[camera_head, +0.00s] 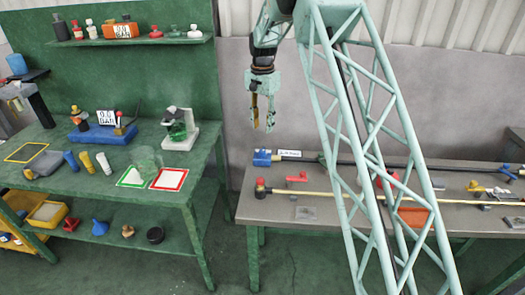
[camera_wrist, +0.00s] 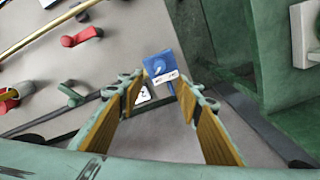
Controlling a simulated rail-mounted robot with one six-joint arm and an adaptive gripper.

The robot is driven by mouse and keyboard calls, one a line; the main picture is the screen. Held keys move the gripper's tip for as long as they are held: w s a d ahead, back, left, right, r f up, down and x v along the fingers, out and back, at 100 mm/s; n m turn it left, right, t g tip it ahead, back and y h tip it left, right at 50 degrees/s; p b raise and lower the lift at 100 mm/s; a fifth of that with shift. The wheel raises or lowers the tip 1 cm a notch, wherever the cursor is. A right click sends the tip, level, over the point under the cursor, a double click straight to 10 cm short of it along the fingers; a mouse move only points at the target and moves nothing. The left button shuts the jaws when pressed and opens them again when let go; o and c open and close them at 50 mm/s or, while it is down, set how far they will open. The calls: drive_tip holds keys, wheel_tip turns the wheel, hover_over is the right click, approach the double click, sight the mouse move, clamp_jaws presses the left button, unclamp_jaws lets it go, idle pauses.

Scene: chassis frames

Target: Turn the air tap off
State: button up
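On the right bench, a blue block (camera_head: 262,158) with a white label stands at the left end of a dark pipe (camera_head: 345,162). The blue block (camera_wrist: 160,64) shows beyond the fingertips in the wrist view. A red lever (camera_head: 297,178) sits by a pale yellow pipe (camera_head: 330,194). A green lever (camera_wrist: 70,95) sits by the dark pipe. I cannot read which tap is air.
The right bench (camera_head: 270,215) also holds a yellow handle (camera_head: 475,186), a blue handle (camera_head: 508,172) and an orange-brown tray (camera_head: 413,217). The green left bench (camera_head: 90,185) carries bottles, a gauge stand and a microscope-like device (camera_head: 180,130). My lattice arm hides part of the right bench.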

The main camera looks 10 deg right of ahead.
sight(263, 151)
drive_tip(key=shift+f, duration=0.15)
drive_tip(key=shift+f+b, duration=0.8)
drive_tip(key=shift+f, duration=5.95)
drive_tip(key=shift+c, duration=0.5)
drive_tip(key=c, duration=0.7)
